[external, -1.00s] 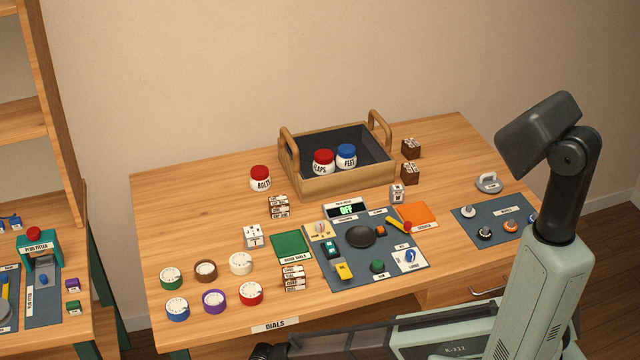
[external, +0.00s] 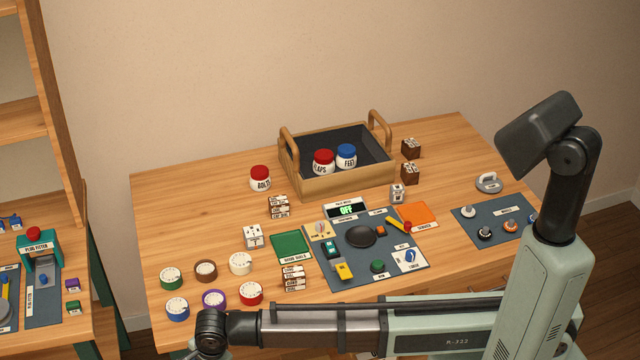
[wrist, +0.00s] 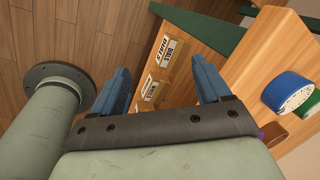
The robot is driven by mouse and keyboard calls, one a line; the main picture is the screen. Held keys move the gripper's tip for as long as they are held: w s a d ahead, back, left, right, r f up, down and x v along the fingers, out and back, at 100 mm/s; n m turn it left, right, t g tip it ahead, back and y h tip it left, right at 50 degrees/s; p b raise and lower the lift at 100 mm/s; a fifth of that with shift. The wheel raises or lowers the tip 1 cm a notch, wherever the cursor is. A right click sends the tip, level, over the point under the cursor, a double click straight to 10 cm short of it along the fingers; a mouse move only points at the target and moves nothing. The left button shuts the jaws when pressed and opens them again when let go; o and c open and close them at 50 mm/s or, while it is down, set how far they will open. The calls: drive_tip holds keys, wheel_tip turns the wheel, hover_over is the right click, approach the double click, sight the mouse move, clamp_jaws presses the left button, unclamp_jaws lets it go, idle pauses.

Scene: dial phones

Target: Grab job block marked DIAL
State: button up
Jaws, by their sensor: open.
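Small labelled blocks stand on the wooden table in the external view: a brown-and-white stack (external: 278,207), another stack (external: 292,279) near the front, and dark brown blocks (external: 411,149) beside the tray. Their lettering is too small to tell which one reads DIAL. My gripper (wrist: 161,82) is open and empty in the wrist view, its two blue fingers apart in front of the table's labelled wooden front. In the external view my wrist is at the bottom, below the dials, and the fingers are largely cut off. No job block shows in the wrist view.
Round dials, including a blue one (external: 177,309) and a red one (external: 251,293), stand at the table's front left. A handled tray (external: 345,187) holds two jars. A dark panel (external: 345,290) fills the middle. The table's back left is clear.

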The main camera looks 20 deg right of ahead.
drive_tip(key=w+d+r+m, duration=0.1)
drive_tip(key=w+d+r, duration=0.2)
drive_tip(key=w+d+r+m, duration=0.1)
drive_tip(key=w+d+r, duration=0.3)
drive_tip(key=w+d+r+m, duration=0.1)
drive_tip(key=w+d+r, duration=0.2)
drive_tip(key=d, duration=0.1)
drive_tip(key=shift+w+d+r+m+g+h, duration=0.1)
drive_tip(key=shift+w+r+m+g+h, duration=0.1)
drive_tip(key=shift+w+m+g+h, duration=0.15)
drive_tip(key=w+d+r+m+g, duration=0.15)
drive_tip(key=w+d+r, duration=0.25)
drive_tip(key=d, duration=0.4)
drive_tip(key=w+d+r+m, duration=0.3)
drive_tip(key=w+d+r, duration=0.1)
drive_tip(key=d, duration=0.4)
hover_over(294, 271)
drive_tip(key=shift+h, duration=0.35)
drive_tip(key=f, duration=0.8)
drive_tip(key=shift+s+d, duration=0.25)
drive_tip(key=shift+w+a+f, duration=0.1)
drive_tip(key=shift+a+f, duration=0.05)
drive_tip(key=shift+f, duration=1.2)
drive_tip(key=shift+w+a+f, duration=0.1)
drive_tip(key=shift+a+f, duration=0.05)
drive_tip(key=shift+f, duration=1.2)
drive_tip(key=c, duration=1.1)
